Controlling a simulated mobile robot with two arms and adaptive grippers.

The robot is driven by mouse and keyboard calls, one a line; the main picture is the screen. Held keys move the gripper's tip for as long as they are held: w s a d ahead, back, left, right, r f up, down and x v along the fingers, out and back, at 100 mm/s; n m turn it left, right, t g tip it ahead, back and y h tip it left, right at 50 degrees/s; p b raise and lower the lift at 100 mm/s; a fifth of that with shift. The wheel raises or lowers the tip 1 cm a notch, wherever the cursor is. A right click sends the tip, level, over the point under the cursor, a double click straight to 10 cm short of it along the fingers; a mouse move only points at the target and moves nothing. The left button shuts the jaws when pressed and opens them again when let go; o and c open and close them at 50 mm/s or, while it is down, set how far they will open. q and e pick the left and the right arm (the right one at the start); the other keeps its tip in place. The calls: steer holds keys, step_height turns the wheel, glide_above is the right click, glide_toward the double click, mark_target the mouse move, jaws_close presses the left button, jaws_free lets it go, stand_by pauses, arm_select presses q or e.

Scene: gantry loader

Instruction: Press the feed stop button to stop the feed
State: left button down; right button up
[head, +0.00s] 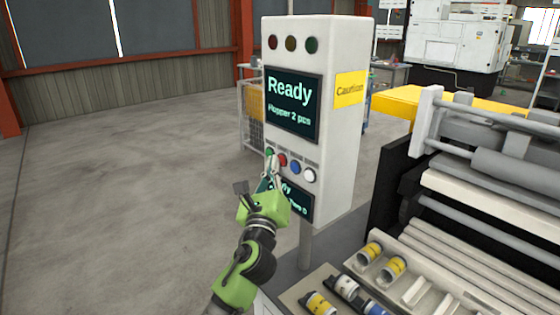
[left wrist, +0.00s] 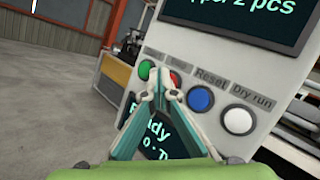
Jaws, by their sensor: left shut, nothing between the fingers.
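The white control box (head: 340,130) stands on a post, with a row of green, red, blue and white buttons. The red button (head: 282,160) sits between the green button (head: 269,152) and the blue button (head: 295,168). My left gripper (head: 272,168) is shut and empty, its fingertips just in front of the row near the green and red buttons. In the left wrist view the fingertips (left wrist: 161,78) partly cover the red button (left wrist: 174,77). I cannot tell whether they touch it. The labels above green and red are too unclear to read. My right gripper is not in view.
The box's screen (head: 292,104) reads "Ready" and "Hopper 2 pcs". A lower screen (head: 299,202) is partly behind my left gripper. A machine with rollers (head: 500,165) and a tray of cylindrical parts (head: 410,260) stand at the right. The floor at left is clear.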

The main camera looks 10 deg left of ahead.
arm_select(q)
steer(key=shift+s+a, duration=0.35)
steer(key=shift+s, duration=0.15)
steer(key=shift+p, duration=0.3)
steer(key=shift+s+a+p, duration=0.45)
steer(key=shift+s+a, duration=0.35)
steer(key=shift+s, duration=0.2)
steer(key=shift+s+a+p, duration=0.4)
steer(key=shift+s+a, duration=0.35)
steer(key=shift+s, duration=0.2)
